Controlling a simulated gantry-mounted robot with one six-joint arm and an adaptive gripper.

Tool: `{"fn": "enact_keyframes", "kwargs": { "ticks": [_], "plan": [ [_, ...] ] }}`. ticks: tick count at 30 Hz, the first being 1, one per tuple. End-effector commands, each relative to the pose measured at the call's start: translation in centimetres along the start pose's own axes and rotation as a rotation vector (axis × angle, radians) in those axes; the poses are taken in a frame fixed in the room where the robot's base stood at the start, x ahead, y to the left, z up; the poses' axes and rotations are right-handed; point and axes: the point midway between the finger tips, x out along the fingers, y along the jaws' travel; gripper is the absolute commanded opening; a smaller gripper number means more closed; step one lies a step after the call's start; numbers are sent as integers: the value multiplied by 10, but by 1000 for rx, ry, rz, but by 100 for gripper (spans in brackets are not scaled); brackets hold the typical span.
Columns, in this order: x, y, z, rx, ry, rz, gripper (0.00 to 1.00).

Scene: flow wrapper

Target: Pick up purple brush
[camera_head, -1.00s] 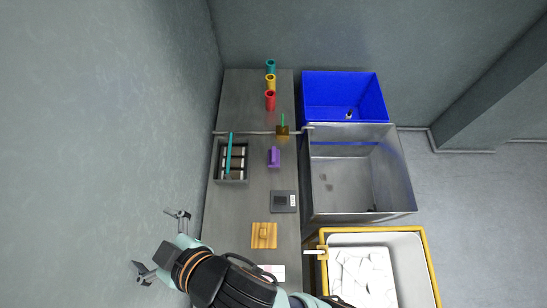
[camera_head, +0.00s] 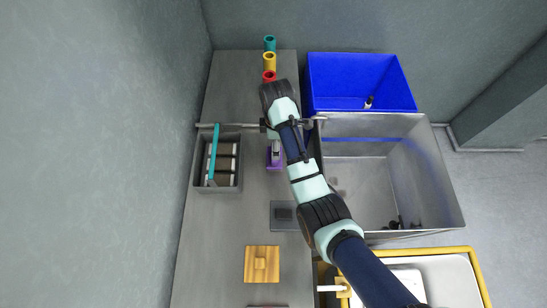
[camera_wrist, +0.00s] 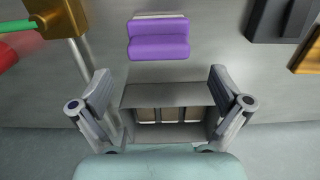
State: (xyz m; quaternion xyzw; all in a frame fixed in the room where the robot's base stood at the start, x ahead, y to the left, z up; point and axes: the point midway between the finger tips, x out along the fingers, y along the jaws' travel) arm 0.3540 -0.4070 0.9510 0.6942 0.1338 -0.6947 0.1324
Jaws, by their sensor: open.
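The purple brush (camera_head: 274,161) lies on the grey table, partly hidden by my arm in the head view. In the wrist view the purple brush (camera_wrist: 158,39) shows whole at the upper middle, with a ridged purple body and a pale strip along its far edge. My gripper (camera_wrist: 160,78) is open and empty, its two fingers spread wide. The brush appears beyond the fingertips in the wrist view and touches neither finger. In the head view my gripper is largely hidden by my arm above the brush.
A grey compartment box (camera_head: 229,180) with a teal stick stands left of the brush. Red, yellow (camera_head: 269,62) and teal cups stand at the back. A wooden block (camera_head: 262,264) and dark pad (camera_head: 284,215) lie nearer. A metal bin (camera_head: 440,190) and blue bin (camera_head: 360,80) stand right.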

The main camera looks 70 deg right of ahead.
Motion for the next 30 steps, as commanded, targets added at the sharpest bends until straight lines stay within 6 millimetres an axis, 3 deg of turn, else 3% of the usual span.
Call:
{"fn": "enact_keyframes", "kwargs": {
  "ticks": [2, 7, 15, 23, 30],
  "plan": [
    [13, -1, 0, 0, -1, -2, 100],
    [22, 0, -1, 1, 0, 1, 100],
    [65, 1, -5, 1, 0, 1, 100],
    [68, 2, -5, 1, 1, 2, 100],
    [68, 2, -5, 1, 1, 2, 60]
  ]
}}
